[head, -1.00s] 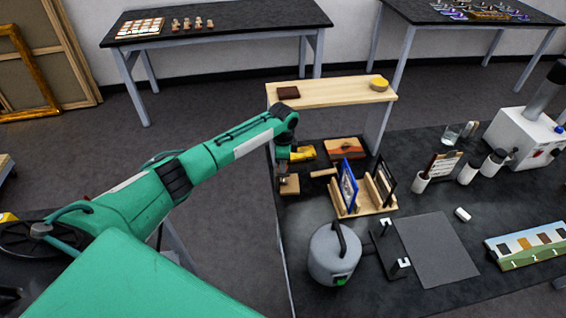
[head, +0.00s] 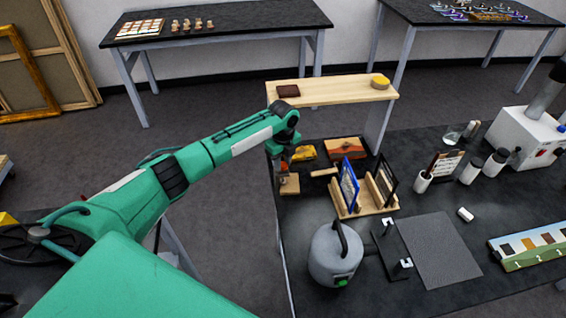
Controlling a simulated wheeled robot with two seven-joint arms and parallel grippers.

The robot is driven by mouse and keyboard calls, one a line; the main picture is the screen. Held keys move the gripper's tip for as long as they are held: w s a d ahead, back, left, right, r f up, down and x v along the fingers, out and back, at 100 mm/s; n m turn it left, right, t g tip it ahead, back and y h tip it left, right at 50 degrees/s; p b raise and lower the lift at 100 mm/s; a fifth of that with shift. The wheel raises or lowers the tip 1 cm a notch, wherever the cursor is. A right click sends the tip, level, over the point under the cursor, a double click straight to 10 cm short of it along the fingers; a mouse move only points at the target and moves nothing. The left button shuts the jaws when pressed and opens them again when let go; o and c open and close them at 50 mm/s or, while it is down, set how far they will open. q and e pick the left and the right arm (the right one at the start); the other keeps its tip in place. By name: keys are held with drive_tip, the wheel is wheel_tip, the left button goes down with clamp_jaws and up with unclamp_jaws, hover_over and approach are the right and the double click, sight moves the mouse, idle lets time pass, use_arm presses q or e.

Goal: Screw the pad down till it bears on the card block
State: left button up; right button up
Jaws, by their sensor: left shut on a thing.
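My left gripper (head: 284,166) points down at the left edge of the dark bench, just above a small light wooden piece (head: 289,185). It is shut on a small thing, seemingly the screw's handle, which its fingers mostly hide. A reddish patch shows at the fingers. The pad and the card block are too small or too hidden to tell apart here, so I cannot see whether they touch. My right gripper is not in view.
A wooden shelf (head: 330,91) stands behind the gripper. A yellow thing (head: 304,153) and an orange-brown box (head: 345,148) lie close by. A wooden rack (head: 365,208) with framed panels and a grey canister (head: 335,258) stand to the right and nearer.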

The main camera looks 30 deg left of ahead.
sight(283, 164)
use_arm(q)
drive_tip(key=shift+m, duration=0.8)
drive_tip(key=o, duration=1)
drive_tip(key=shift+c, duration=0.2)
drive_tip(key=shift+r, duration=0.1)
wheel_tip(283, 164, up, 14)
drive_tip(key=b, duration=0.4)
drive_tip(key=shift+b, duration=0.35)
